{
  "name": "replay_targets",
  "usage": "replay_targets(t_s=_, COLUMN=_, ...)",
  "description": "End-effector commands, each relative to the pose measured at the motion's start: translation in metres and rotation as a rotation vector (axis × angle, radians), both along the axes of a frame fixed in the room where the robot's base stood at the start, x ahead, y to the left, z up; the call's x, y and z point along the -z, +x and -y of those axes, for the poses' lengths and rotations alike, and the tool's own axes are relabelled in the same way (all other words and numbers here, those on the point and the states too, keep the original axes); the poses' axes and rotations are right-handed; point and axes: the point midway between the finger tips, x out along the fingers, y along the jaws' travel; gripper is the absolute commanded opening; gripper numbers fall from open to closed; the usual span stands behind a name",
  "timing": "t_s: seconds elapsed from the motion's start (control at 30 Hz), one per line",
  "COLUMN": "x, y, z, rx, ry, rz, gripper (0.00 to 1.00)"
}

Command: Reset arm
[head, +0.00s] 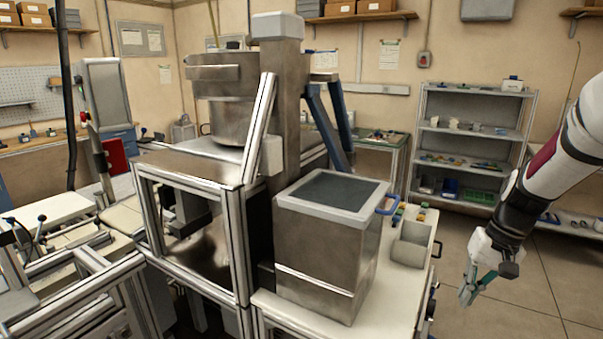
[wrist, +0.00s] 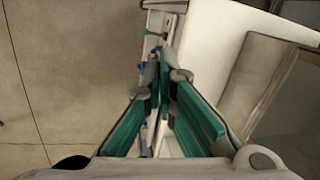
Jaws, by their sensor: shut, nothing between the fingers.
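My arm (head: 565,150) comes in from the right edge of the head view and hangs down. My gripper (head: 467,292) is at its lower end, over the floor to the right of the white worktop. In the wrist view, the green-sided fingers of my gripper (wrist: 161,75) come together at their tips. They are shut with nothing between them.
A steel box with a grey-rimmed lid (head: 330,190) stands on the white worktop (head: 385,310), beside a small grey bin (head: 409,246). A grey shelf unit (head: 468,130) stands at the back wall. Open floor (head: 540,285) lies below and right of my gripper.

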Motion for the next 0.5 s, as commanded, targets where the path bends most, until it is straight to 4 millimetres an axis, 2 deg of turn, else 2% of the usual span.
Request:
replay_targets(t_s=0.03, x=-0.021, y=-0.003, z=-0.015, rx=-0.029, ry=-0.03, rz=0.023, gripper=0.0)
replay_targets(t_s=0.2, x=-0.072, y=-0.023, z=-0.059, rx=-0.098, ry=-0.108, rz=0.085, gripper=0.0)
replay_targets(t_s=0.37, x=-0.112, y=-0.051, z=-0.097, rx=-0.159, ry=-0.173, rz=0.154, gripper=0.0)
replay_targets(t_s=0.5, x=-0.138, y=-0.081, z=-0.126, rx=-0.208, ry=-0.22, rz=0.222, gripper=0.0)
